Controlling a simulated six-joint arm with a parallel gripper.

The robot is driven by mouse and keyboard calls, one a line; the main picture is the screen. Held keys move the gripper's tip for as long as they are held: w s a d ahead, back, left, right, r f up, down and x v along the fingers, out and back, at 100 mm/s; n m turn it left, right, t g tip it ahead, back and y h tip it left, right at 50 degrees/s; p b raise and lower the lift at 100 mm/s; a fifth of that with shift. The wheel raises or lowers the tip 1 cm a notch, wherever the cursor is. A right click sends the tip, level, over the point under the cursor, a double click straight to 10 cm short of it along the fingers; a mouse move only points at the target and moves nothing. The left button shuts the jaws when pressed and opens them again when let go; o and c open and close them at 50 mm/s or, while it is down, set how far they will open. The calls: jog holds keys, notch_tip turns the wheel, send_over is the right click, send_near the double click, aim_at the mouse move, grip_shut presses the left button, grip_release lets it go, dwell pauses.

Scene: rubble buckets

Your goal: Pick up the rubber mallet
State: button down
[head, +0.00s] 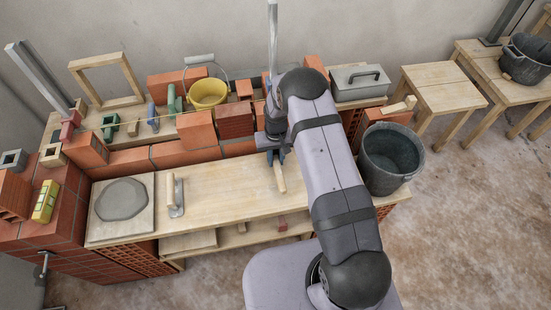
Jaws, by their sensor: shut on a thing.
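My gripper (276,156) is over the back right part of the pale wooden bench top, pointing down. It is shut on a tool with a pale wooden handle (280,178), which I take to be the rubber mallet. The handle points toward the front of the bench. The mallet's head is hidden or merges with the dark gripper and arm. I cannot tell whether the mallet touches the bench top (230,187) or is just above it.
A trowel (175,194) and a grey slab (122,199) lie on the bench's left. Bricks, a yellow bucket (208,94) and small tools line the raised back shelf. A dark bucket (388,160) stands right of my arm. The bench's middle is clear.

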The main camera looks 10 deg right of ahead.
notch_tip(320, 180, up, 9)
jog(key=shift+r+b, duration=0.2)
jog(key=shift+b, duration=0.55)
dwell(0.3)
jog(key=shift+s, duration=0.55)
jog(key=s+d+r, duration=0.1)
jog(key=s+r, duration=0.3)
jog(key=s, duration=0.3)
notch_tip(320, 180, up, 11)
jog(key=n+p, duration=0.2)
jog(key=p, duration=0.6)
send_over(277, 161)
jog(key=w+a, duration=0.2)
jog(key=a, duration=0.1)
jog(key=w+a+r+n+p, duration=0.2)
jog(key=w+a+r+p, duration=0.2)
jog(key=w+a+p, duration=0.3)
jog(key=shift+w+a+r+n+p, duration=0.2)
jog(key=shift+w+r+n+p, duration=0.15)
jog(key=shift+w+p, duration=0.4)
